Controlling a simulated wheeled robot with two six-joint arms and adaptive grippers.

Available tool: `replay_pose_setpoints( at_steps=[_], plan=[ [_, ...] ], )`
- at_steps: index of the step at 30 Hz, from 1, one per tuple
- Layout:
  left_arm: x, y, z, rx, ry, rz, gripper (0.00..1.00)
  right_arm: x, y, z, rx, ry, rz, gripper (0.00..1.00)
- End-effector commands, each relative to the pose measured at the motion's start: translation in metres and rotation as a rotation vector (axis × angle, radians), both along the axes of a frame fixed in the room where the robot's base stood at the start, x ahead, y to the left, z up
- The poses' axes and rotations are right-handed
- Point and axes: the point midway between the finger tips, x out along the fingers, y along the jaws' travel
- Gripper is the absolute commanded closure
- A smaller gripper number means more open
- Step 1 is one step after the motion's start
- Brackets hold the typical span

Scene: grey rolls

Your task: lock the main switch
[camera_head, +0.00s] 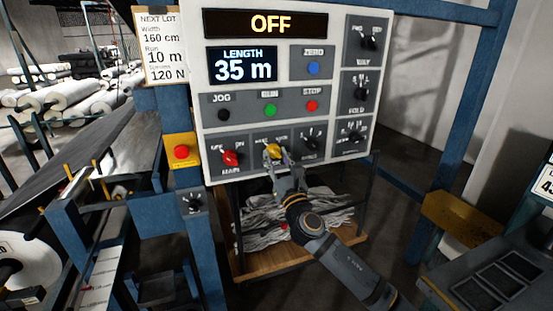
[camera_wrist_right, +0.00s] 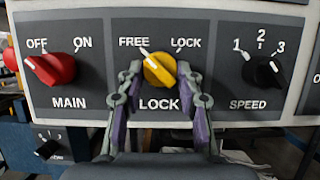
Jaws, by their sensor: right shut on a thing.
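The control panel (camera_head: 196,70) fills the middle of the head view, and its display (camera_head: 265,24) reads OFF. The red MAIN knob (camera_head: 230,158) has its pointer toward OFF; it also shows in the right wrist view (camera_wrist_right: 52,69). The yellow LOCK knob (camera_wrist_right: 160,70) has its white pointer up and left, toward FREE. My right gripper (camera_wrist_right: 158,82) is shut on the yellow knob, one finger on each side; it also shows in the head view (camera_head: 275,158). My left gripper is not in view.
The black SPEED knob (camera_wrist_right: 263,73) sits right of the LOCK knob. A red button on a yellow box (camera_head: 181,152) is at the panel's left. Below the panel is a wooden bin (camera_head: 262,264) of grey scraps. White rolls (camera_head: 75,97) lie at the back left.

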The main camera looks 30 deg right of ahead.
Motion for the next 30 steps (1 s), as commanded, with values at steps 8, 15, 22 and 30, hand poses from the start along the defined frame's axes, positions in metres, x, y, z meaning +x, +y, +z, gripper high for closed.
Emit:
replay_pose_setpoints(
  at_steps=[8, 15, 22, 30],
  plan=[
    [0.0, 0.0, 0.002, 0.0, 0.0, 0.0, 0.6, 0.0, 0.001, 0.0, 0.1, -0.023, -0.001, 0.96],
    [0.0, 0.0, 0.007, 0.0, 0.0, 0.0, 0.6, 0.001, 0.003, 0.001, 0.291, -0.068, -0.001, 0.96],
    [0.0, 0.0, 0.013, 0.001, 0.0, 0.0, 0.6, 0.001, 0.006, 0.003, 0.504, -0.119, 0.0, 0.96],
    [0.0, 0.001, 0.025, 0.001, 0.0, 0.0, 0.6, 0.002, 0.008, 0.005, 0.753, -0.179, -0.001, 0.96]
  ],
)
